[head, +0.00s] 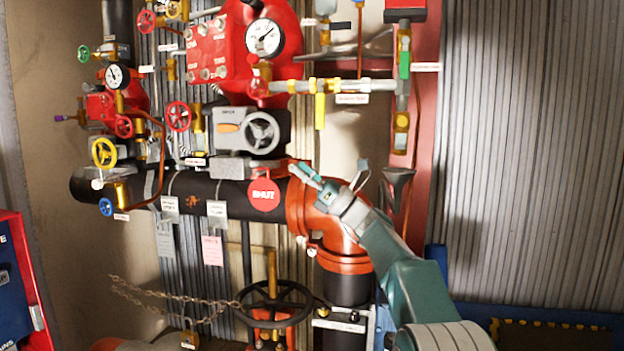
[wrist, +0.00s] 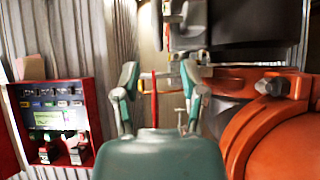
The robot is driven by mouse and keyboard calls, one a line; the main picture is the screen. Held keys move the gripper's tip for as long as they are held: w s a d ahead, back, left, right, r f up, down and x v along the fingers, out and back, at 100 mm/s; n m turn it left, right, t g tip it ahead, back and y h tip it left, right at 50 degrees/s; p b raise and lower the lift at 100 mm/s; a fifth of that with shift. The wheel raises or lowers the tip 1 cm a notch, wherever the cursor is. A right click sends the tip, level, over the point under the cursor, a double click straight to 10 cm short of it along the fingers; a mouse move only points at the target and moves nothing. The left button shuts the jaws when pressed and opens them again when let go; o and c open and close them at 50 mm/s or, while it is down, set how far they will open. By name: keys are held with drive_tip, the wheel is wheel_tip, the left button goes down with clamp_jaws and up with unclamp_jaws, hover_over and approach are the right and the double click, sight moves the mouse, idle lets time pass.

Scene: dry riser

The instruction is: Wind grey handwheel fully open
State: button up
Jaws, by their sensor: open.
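The grey handwheel (head: 262,132) is a spoked wheel on a grey gearbox, on the black pipe below the big red valve and its gauge in the head view. My gripper (head: 331,176) is lower and to the right of it, in front of the orange pipe elbow, apart from the wheel. In the wrist view my gripper (wrist: 160,84) has its two teal fingers spread with nothing held between them. I cannot make out the grey handwheel in the wrist view.
A red SHUT disc (head: 263,194) hangs left of my gripper. Red handwheels (head: 178,116), a yellow handwheel (head: 104,152) and a black chained handwheel (head: 274,304) are nearby. The orange elbow (wrist: 270,125) is close on the right. A red panel (wrist: 60,118) stands left.

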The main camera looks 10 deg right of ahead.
drive_tip(key=v, duration=0.2)
drive_tip(key=shift+d+f, duration=0.2)
